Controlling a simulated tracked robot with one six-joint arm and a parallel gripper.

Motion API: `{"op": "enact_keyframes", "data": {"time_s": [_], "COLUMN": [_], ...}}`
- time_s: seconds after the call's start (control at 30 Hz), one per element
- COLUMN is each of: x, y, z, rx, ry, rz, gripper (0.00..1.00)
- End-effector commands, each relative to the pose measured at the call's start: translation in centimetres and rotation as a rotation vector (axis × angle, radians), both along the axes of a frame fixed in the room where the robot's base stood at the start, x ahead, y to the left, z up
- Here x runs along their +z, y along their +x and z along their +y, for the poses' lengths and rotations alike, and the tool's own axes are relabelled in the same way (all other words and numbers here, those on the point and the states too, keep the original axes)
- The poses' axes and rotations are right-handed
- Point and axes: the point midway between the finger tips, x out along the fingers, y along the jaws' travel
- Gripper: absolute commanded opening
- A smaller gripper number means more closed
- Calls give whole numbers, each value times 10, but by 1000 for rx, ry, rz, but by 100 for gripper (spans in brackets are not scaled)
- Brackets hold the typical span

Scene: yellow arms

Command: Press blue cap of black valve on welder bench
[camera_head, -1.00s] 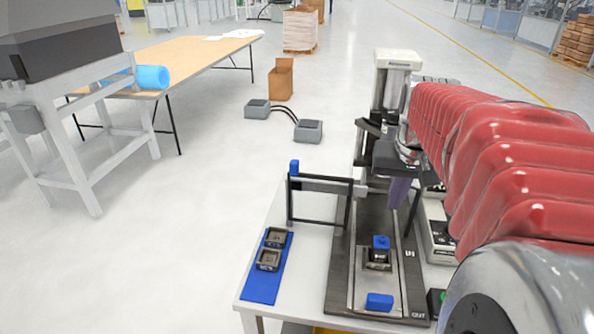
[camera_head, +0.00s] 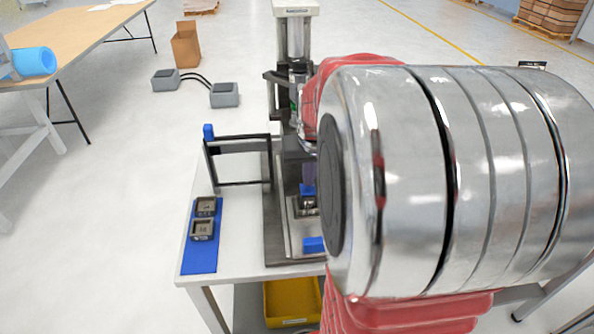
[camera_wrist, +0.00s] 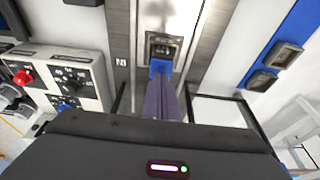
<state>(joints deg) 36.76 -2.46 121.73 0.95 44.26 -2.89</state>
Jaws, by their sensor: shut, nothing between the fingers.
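The blue cap (camera_head: 307,190) sits on top of a small dark valve (camera_head: 308,203) in the welder's base fixture on the white bench. My arm hides part of the fixture in the head view. In the wrist view the blue cap (camera_wrist: 160,66) shows just beyond my fingertips, with the valve (camera_wrist: 163,47) behind it. My gripper (camera_wrist: 161,82) has purple fingers, shut and empty, pointing at the cap and overlapping its near edge. Whether they touch it I cannot tell. In the head view my gripper (camera_head: 310,173) is mostly hidden, close above the cap.
A black frame (camera_head: 238,160) with a blue knob stands left of the fixture. Two square parts lie on a blue mat (camera_head: 200,259). A blue block (camera_head: 314,244) is at the fixture's front. Control boxes (camera_wrist: 75,76) stand at the wrist view's left. A yellow bin (camera_head: 292,302) is below.

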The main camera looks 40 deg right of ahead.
Motion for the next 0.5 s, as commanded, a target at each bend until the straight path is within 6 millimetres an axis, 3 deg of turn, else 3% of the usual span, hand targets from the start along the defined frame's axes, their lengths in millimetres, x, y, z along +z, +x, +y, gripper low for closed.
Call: {"op": "enact_keyframes", "data": {"time_s": [0.23,0.5], "x": [-1,-23], "y": [0,-2], "z": [0,1], "rx": [0,0], "ry": [0,5], "rz": [0,7], "gripper": [0,0]}}
